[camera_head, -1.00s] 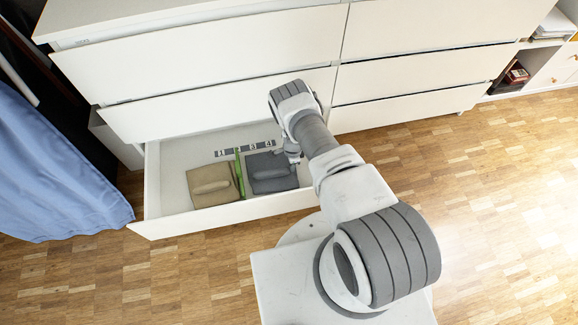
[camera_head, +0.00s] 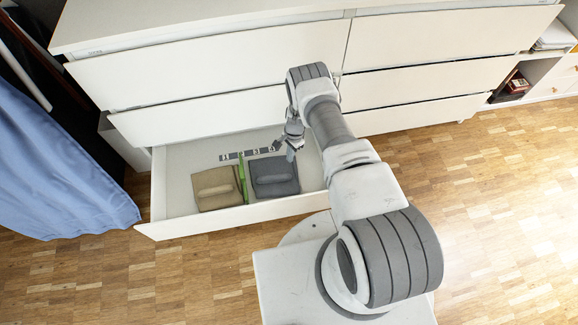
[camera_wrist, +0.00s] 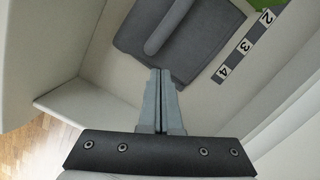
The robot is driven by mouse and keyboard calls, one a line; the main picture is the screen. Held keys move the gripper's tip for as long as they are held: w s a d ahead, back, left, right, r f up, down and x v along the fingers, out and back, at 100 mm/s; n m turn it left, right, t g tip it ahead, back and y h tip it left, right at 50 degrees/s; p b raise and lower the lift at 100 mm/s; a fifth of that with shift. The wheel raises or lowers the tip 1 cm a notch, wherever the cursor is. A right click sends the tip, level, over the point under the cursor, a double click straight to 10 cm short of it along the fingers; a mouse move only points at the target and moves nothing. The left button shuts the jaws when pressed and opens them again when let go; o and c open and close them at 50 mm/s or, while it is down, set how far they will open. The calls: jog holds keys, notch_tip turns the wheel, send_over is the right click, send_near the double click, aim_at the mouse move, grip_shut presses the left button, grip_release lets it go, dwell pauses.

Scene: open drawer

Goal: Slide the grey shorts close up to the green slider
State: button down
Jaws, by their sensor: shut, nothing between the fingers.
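The grey shorts (camera_head: 273,178) lie folded in the open drawer, just right of the green slider (camera_head: 243,177), with at most a narrow gap between them. In the wrist view the grey shorts (camera_wrist: 178,38) lie beyond the fingertips, and a bit of the green slider (camera_wrist: 246,4) shows at the top edge. My gripper (camera_head: 291,153) is above the drawer at the right back corner of the shorts. In the wrist view my gripper (camera_wrist: 161,72) has its fingers together with nothing between them. I cannot tell whether the tips touch the shorts.
Folded tan shorts (camera_head: 215,187) lie left of the slider. A numbered strip (camera_wrist: 242,48) lies on the drawer floor behind the shorts. The drawer front (camera_head: 240,215) and side walls bound the space. Bare drawer floor (camera_head: 311,168) is free at the right.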

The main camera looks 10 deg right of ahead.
aim_at(285, 171)
jog(key=f+n+b, duration=0.1)
jog(key=f+n, duration=0.1)
jog(key=f, duration=0.1)
jog(key=f+n+b, duration=0.1)
jog(key=f+b, duration=0.1)
jog(key=f, duration=0.1)
jog(key=a+f+n+g+b, duration=0.1)
jog(key=f+n, duration=0.1)
jog(key=f, duration=0.1)
jog(key=shift+a+n, duration=0.1)
jog(key=shift+n, duration=0.2)
jog(key=shift+r, duration=0.1)
jog(key=shift+s+a, duration=0.55)
jog(key=shift+s, duration=0.15)
